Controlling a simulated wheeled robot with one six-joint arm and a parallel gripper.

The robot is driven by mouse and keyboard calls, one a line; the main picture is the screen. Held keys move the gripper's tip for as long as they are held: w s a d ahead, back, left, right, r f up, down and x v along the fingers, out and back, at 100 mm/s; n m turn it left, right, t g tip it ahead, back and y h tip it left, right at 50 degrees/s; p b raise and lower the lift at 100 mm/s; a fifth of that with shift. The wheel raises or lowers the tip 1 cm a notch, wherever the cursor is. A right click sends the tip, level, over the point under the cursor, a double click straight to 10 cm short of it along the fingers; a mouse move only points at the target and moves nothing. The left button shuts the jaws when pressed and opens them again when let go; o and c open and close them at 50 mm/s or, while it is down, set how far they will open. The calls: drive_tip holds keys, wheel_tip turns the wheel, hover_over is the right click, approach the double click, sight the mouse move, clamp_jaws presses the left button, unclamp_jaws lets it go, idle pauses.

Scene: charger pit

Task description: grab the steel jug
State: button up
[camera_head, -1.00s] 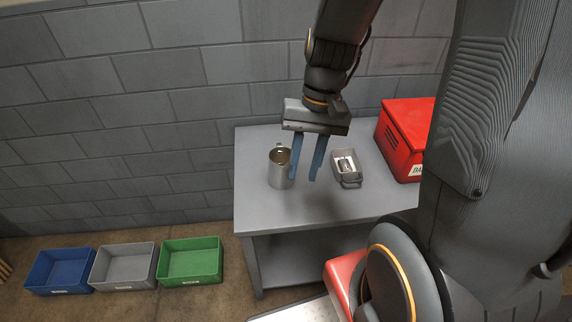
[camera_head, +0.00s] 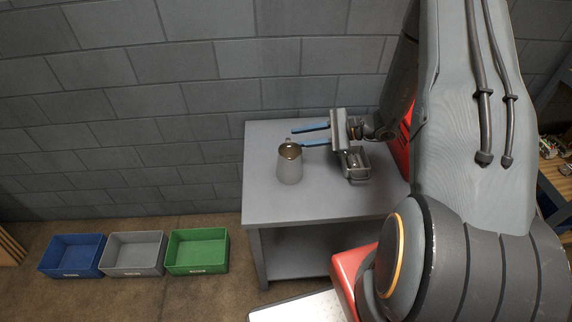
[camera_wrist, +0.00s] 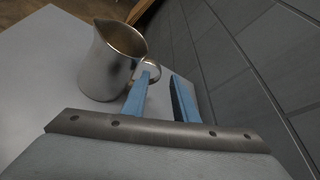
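The steel jug (camera_head: 289,167) stands upright on the grey table, near its left side. In the wrist view the jug (camera_wrist: 108,62) shows its open top and its ring-like handle (camera_wrist: 149,70) on the side toward my fingers. My gripper (camera_head: 297,137) lies sideways above the table, with its two blue fingers pointing left. The fingers are apart with nothing held between them. In the wrist view my gripper (camera_wrist: 161,84) has one finger overlapping the handle's edge; I cannot tell whether they touch.
The table's front (camera_head: 320,205) is clear. Blue (camera_head: 72,271), grey (camera_head: 133,269) and green (camera_head: 197,267) bins stand on the floor. A block wall rises behind.

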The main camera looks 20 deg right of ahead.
drive_tip(key=shift+w+a+f, duration=0.15)
drive_tip(key=shift+a+f, duration=0.3)
drive_tip(key=x, duration=0.2)
drive_tip(key=p+x, duration=0.1)
drive_tip(key=x, duration=0.1)
drive_tip(key=p+x, duration=0.1)
drive_tip(key=x, duration=0.1)
drive_tip(key=shift+a+r, duration=0.15)
drive_tip(key=shift+r, duration=0.2)
drive_tip(key=shift+w+a+f, duration=0.25)
drive_tip(key=shift+a, duration=0.1)
clamp_jaws()
